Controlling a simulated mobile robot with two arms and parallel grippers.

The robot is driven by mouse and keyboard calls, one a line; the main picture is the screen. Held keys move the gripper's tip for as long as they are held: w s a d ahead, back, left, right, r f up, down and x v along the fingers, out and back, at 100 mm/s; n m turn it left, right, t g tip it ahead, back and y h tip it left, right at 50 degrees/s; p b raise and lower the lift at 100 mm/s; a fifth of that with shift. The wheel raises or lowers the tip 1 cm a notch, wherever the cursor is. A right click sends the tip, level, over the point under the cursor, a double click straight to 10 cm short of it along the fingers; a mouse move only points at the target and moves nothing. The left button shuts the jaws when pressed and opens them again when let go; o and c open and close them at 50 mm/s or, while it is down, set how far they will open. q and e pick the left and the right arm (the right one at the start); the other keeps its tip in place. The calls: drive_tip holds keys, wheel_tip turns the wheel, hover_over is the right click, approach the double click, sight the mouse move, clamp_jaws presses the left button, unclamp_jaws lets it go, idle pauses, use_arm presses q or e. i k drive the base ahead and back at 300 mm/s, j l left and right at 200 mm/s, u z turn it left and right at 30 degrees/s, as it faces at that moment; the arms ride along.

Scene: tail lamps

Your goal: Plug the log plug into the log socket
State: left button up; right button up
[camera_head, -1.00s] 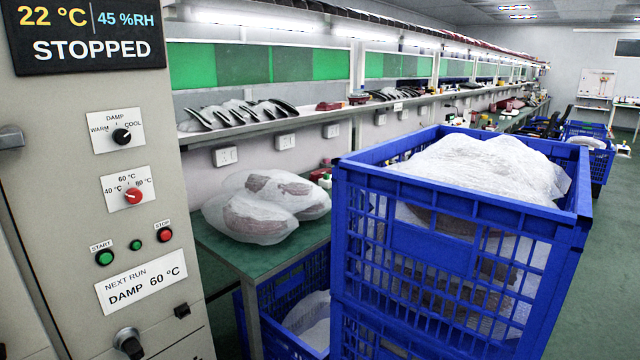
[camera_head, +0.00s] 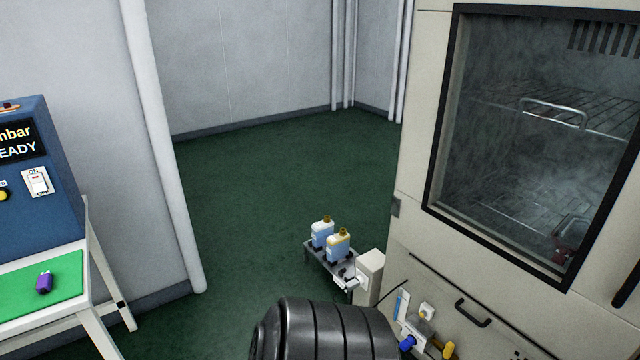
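I cannot tell for sure which thing is the log plug or the log socket. Low on the oven front, at the bottom right, a small light-coloured fitting (camera_head: 420,325) carries small coloured parts. A blue part (camera_head: 407,343) and a yellow part (camera_head: 447,350) stick out there, too small to make out well. A thin dark cable (camera_head: 393,294) runs beside a beige box (camera_head: 368,277). Neither of my grippers is in view.
The oven (camera_head: 420,205) with a glass door stands at the right. Two bottles (camera_head: 338,245) stand on a low stand (camera_head: 312,253). A blue device (camera_head: 45,180) and a purple item (camera_head: 44,283) on a green mat (camera_head: 65,268) are at left. The green floor between is clear.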

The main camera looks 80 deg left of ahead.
sight(44, 281)
drive_tip(key=u, duration=4.45)
drive_tip(key=j+z, duration=0.1)
drive_tip(key=j, duration=0.15)
drive_tip(key=i, duration=0.05)
